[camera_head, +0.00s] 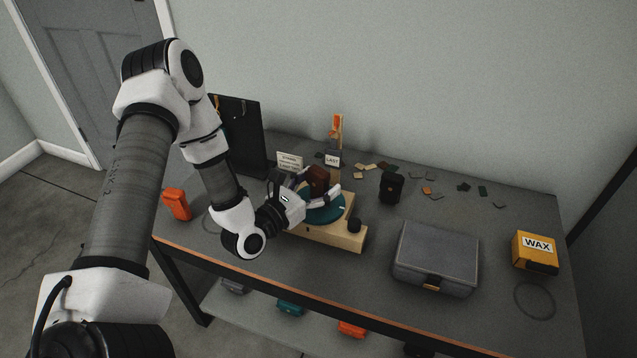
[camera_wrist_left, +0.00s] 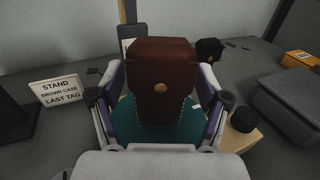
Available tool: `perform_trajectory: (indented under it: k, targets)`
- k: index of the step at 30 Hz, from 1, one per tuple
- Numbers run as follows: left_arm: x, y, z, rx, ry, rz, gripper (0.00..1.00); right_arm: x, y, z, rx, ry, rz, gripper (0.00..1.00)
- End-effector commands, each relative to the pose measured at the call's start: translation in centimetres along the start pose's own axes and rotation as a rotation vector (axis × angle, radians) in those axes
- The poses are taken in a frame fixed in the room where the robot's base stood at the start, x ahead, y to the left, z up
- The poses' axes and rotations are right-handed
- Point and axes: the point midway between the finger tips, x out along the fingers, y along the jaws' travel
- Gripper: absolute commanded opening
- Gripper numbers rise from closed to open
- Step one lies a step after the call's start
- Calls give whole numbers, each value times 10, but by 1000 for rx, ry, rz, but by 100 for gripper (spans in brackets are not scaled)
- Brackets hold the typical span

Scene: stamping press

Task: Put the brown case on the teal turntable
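The brown case (camera_head: 319,178) stands upright over the teal turntable (camera_head: 325,213), which sits on a pale wooden base (camera_head: 335,239). In the left wrist view the case (camera_wrist_left: 161,80) shows a round brass stud, and the turntable (camera_wrist_left: 150,140) lies beneath it. My left gripper (camera_head: 312,188) is around the case, one finger on each side. In the wrist view its fingers (camera_wrist_left: 163,85) are spread wider than the case, with teal showing between them and its lower sides, so it looks open. Contact under the case is hidden. My right gripper is not in view.
A sign (camera_wrist_left: 60,91) reads "STAND BROWN CASE LAST TAG". A dark case (camera_head: 391,186), grey box (camera_head: 436,258), yellow WAX box (camera_head: 535,252) and orange case (camera_head: 176,204) stand on the table. A black panel (camera_head: 238,135) rises behind my left arm. Small scraps lie along the back.

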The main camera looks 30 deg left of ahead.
Motion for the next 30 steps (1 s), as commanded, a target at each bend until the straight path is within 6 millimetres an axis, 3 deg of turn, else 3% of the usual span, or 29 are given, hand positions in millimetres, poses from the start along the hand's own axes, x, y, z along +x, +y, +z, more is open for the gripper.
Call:
perform_trajectory:
  k: [11,14,24,30]
  targets:
    - [0,0,8,0,0,0,81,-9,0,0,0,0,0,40]
    - [-17,2,4,-4,3,4,81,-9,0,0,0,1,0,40]
    - [-102,2,6,-5,3,6,81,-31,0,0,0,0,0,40]
    - [-120,0,4,-1,0,2,81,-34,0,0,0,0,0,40]
